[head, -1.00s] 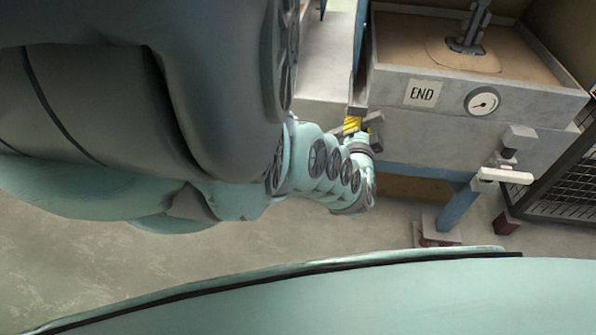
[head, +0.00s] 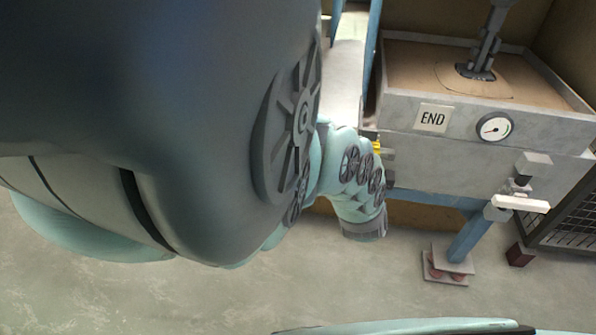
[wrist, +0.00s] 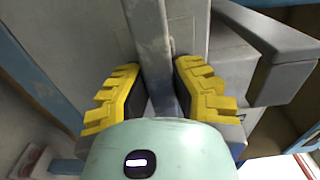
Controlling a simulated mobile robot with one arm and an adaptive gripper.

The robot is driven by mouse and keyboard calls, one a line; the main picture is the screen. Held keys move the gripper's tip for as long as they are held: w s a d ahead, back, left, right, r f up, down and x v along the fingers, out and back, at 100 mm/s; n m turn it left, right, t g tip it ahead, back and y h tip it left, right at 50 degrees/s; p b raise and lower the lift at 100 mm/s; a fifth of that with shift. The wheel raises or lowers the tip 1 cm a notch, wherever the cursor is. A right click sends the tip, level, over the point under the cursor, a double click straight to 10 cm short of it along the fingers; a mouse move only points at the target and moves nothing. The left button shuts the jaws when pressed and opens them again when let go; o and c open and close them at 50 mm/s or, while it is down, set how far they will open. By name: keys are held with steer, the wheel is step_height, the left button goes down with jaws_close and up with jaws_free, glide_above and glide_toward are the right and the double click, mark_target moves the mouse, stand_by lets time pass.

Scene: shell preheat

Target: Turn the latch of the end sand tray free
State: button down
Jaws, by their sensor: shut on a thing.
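Small grey blocks (head: 389,155) show beside the gripper.
A round gauge (head: 494,127) and a fitting with a white handle (head: 521,203) are on the tray's front. A dark post (head: 487,45) stands in the sand. A blue leg (head: 468,238) supports the tray. A dark mesh rack (head: 575,215) is at right. Open floor lies at lower left.

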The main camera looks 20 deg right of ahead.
steer(key=shift+f, duration=0.35)
steer(key=c, duration=1.3)
jaws_free()
steer(key=o, duration=0.5)
steer(key=shift+w+d+r, duration=0.1)
steer(key=shift+d+r, duration=0.05)
steer(key=shift+r, duration=0.1)
steer(key=shift+v, duration=3.7)
steer(key=shift+r, duration=0.1)
